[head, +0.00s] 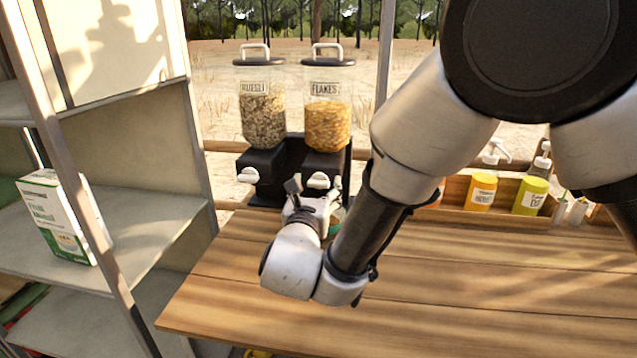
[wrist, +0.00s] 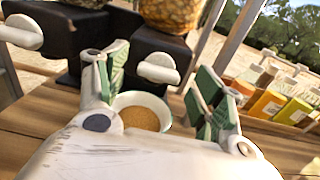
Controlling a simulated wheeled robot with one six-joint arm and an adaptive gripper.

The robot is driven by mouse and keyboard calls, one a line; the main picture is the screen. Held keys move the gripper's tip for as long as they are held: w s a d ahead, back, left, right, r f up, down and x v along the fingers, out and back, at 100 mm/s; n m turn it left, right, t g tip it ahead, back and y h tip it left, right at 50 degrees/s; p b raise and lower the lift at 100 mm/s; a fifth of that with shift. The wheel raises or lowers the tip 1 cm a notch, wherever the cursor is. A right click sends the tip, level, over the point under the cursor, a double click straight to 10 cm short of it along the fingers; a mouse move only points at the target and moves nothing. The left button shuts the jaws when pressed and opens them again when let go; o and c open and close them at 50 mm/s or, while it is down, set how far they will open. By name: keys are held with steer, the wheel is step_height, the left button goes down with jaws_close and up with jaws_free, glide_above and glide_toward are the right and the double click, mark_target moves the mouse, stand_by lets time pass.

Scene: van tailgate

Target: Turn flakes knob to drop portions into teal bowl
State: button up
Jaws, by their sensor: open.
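The flakes dispenser (head: 327,112) is the right one of two, with a clear hopper of orange flakes. Its white knob (head: 320,181) faces me and also shows in the wrist view (wrist: 158,68), where it looks roughly level. My gripper (wrist: 160,75) is open, with its green-padded fingers to the left and right of the knob; I cannot tell if they touch it. In the head view, my gripper (head: 308,203) is just below the dispenser front. The teal bowl (wrist: 163,103) stands under the flakes outlet, with orange-brown contents. In the head view it is mostly hidden behind my gripper.
The muesli dispenser (head: 262,112) stands close on the left, its white knob (head: 248,175) sticking out. A wooden rack (head: 455,190) with yellow jars and pump bottles is at the right. A shelf with a cereal box (head: 62,217) stands left. The front tabletop (head: 450,300) is clear.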

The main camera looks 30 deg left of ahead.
mark_target(320, 187)
steer(key=shift+x, duration=1.7)
steer(key=c, duration=1)
steer(key=shift+m, duration=0.3)
steer(key=m, duration=0.3)
steer(key=shift+d+m, duration=0.1)
steer(key=shift+m, duration=0.2)
steer(key=m, duration=0.4)
steer(key=shift+d+f+m, duration=0.1)
steer(key=shift+m, duration=0.2)
steer(key=m, duration=0.4)
steer(key=shift+f, duration=0.1)
steer(key=shift+f+m, duration=0.1)
steer(key=shift+m, duration=2.4)
